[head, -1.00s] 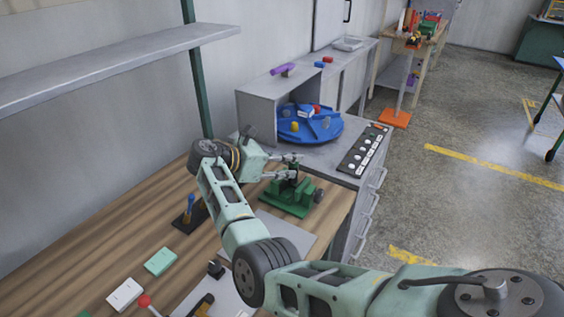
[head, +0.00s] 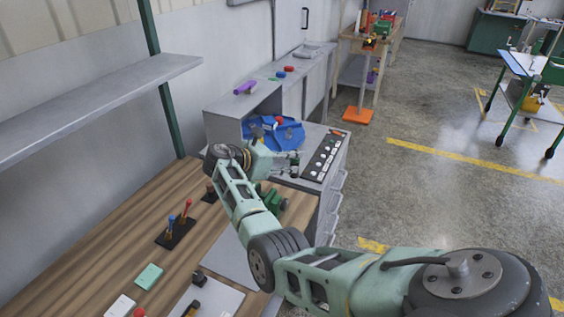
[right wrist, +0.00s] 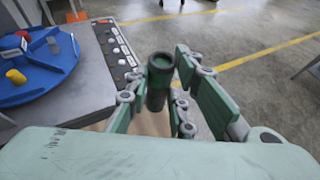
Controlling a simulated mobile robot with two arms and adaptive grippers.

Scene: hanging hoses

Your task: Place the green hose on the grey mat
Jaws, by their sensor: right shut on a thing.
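My right gripper (head: 287,165) is above the far end of the wooden bench, close to the grey drawer cabinet. In the right wrist view it (right wrist: 160,90) is shut on a dark green, upright tube, which I take for the green hose (right wrist: 160,72). Its round top end sticks up between the fingers; its lower part is hidden. In the head view the hose is too small and covered to make out clearly. The grey mat (head: 228,257) lies flat on the bench, partly hidden behind my right arm. My left gripper is not in view.
A green vise (head: 272,199) stands on the bench below the gripper. A black screwdriver stand (head: 176,234) and a mint box (head: 149,276) are at left. The cabinet carries a blue round tray (head: 285,138) and a button panel (head: 325,156). A shelf (head: 100,100) overhangs the left.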

